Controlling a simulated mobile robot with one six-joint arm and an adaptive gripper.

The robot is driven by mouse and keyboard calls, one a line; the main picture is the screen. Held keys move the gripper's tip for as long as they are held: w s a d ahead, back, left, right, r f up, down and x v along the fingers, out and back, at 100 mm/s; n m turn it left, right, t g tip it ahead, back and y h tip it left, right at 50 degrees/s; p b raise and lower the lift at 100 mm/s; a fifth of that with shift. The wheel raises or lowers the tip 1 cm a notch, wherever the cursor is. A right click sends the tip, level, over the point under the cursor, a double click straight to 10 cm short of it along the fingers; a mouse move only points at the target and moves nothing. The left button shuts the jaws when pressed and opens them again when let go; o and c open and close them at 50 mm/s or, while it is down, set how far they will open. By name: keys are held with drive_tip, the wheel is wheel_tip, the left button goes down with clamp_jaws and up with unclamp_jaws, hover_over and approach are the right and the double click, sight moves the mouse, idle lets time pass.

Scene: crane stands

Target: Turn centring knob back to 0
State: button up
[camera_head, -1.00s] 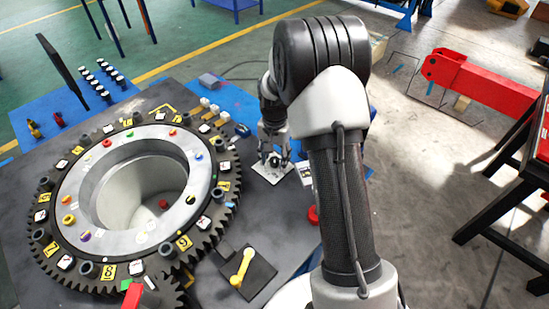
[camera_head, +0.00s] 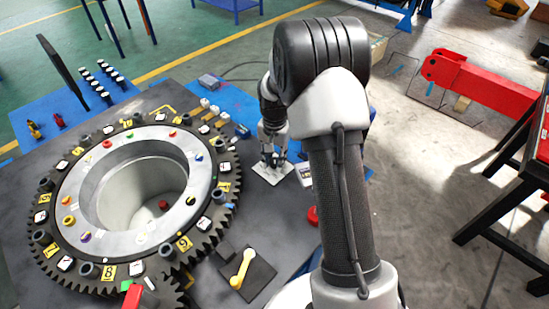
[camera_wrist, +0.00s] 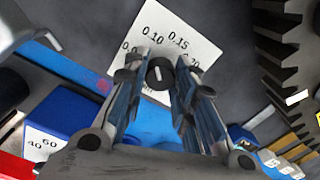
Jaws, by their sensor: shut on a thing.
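The centring knob (camera_wrist: 160,72) is a small dark round knob with a pale pointer line, in the wrist view. It stands on a white dial plate (camera_wrist: 185,35) printed with numbers such as 0.10, 0.15 and 0.20. The pointer line runs roughly up the picture; its exact reading cannot be told, as the fingers cover some marks. My gripper (camera_wrist: 161,82) is shut on the knob, one finger on each side. In the head view my gripper (camera_head: 273,160) reaches down onto the white plate (camera_head: 270,174), and hides the knob.
A large toothed ring (camera_head: 232,185) with numbered tags stands left of the plate. A blue block with a scale (camera_wrist: 60,120) and a red part (camera_wrist: 15,168) are near my gripper in the wrist view.

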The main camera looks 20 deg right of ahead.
sight(274, 160)
drive_tip(key=n+p, duration=0.1)
drive_tip(key=n, duration=0.3)
drive_tip(key=shift+r+n+p, duration=0.1)
drive_tip(key=shift+n+p, duration=0.2)
drive_tip(key=shift+p, duration=0.1)
drive_tip(key=shift+n+p, duration=0.5)
drive_tip(key=shift+n, duration=1.7)
drive_tip(key=o, duration=1.1)
wheel_tip(274, 160, up, 12)
drive_tip(key=shift+f, duration=0.1)
